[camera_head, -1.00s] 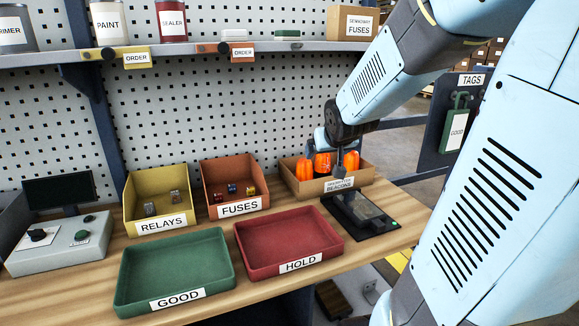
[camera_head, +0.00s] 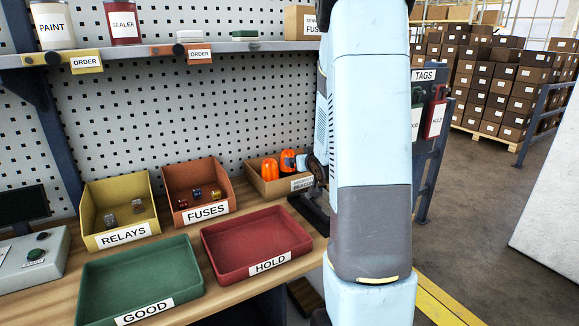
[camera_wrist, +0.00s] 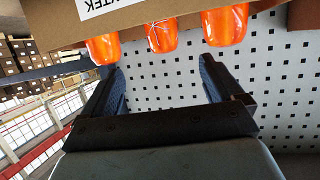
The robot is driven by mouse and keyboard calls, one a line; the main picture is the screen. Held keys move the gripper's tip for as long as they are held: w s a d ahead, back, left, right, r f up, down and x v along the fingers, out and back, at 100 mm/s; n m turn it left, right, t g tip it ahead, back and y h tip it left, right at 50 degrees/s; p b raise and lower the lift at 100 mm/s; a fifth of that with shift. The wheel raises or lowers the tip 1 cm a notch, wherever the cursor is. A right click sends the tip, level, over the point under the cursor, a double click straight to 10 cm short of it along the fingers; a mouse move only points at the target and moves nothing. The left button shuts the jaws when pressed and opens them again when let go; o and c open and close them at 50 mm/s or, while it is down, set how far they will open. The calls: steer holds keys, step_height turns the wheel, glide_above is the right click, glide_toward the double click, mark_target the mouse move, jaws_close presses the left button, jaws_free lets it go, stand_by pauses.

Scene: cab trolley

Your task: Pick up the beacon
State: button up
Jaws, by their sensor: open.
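Orange beacons stand in a cardboard box (camera_head: 262,188) labelled for beacons at the back right of the bench. Two beacons (camera_head: 269,169) show in the head view; my arm hides the rest. In the wrist view, which appears upside down, three beacons show in a row: left (camera_wrist: 103,48), middle (camera_wrist: 162,36) and right (camera_wrist: 226,25). My gripper (camera_wrist: 158,66) is open and empty. Its fingers spread below the row in the picture, with the middle beacon lying beyond the gap between them. In the head view the gripper is mostly hidden behind my arm.
Left of the box stand the fuses bin (camera_head: 198,187) and the relays bin (camera_head: 120,215). A red HOLD tray (camera_head: 257,240) and a green GOOD tray (camera_head: 140,272) lie in front. A shelf (camera_head: 200,48) runs above. A tag panel (camera_head: 428,150) stands right of the bench.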

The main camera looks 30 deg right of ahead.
mark_target(290, 156)
steer(key=shift+a+x, duration=0.2)
steer(key=shift+x, duration=6)
steer(key=shift+w+r, duration=0.1)
steer(key=shift+r, duration=0.1)
steer(key=c, duration=1.3)
steer(key=shift+r, duration=0.1)
